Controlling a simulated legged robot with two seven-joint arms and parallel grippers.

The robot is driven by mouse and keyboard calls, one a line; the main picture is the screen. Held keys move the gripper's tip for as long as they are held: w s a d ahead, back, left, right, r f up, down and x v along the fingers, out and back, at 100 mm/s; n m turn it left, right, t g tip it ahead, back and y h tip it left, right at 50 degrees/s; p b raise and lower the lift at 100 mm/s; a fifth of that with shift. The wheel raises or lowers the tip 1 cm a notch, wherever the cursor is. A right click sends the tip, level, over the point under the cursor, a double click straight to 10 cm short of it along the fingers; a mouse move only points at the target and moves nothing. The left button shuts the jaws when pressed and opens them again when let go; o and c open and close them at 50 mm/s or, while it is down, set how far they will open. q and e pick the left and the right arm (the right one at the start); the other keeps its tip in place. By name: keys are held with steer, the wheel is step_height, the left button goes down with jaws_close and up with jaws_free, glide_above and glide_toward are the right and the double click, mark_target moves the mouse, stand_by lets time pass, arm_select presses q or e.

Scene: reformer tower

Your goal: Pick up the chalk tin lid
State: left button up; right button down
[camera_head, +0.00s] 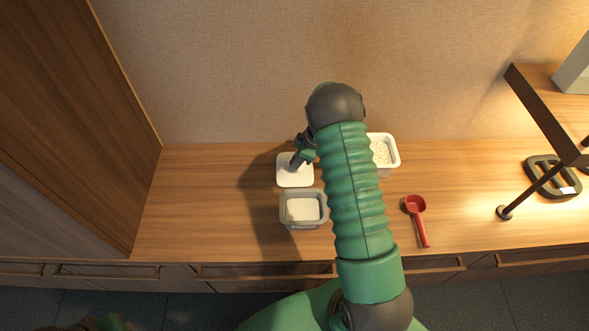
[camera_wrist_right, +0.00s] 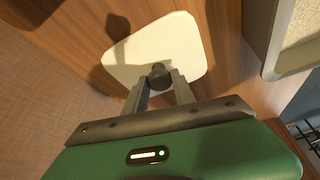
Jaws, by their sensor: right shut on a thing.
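The chalk tin lid (camera_head: 290,178) is a white rounded square plate with a dark round knob. It is on or just above the wooden counter, behind the open tin; I cannot tell whether it touches the counter. My right gripper (camera_head: 298,163) reaches it from above. In the right wrist view the lid (camera_wrist_right: 165,45) shows beyond the fingers, and my right gripper (camera_wrist_right: 158,82) is shut on its knob. The open grey tin (camera_head: 284,212) with white contents stands just in front of the lid. My left gripper is not in view.
A white container (camera_head: 391,145) with pale grains stands behind my right arm, partly hidden. A red scoop (camera_head: 417,218) lies to the right. A dark stand (camera_head: 505,212) and a black handled object (camera_head: 566,187) are farther right. The counter's left part (camera_head: 190,210) is clear.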

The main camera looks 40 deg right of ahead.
step_height(320, 180, up, 9)
steer(key=p, duration=0.3)
steer(key=shift+r, duration=0.55)
step_height(320, 180, up, 3)
steer(key=shift+f+p, duration=0.1)
steer(key=shift+p, duration=0.8)
steer(key=shift+f, duration=0.1)
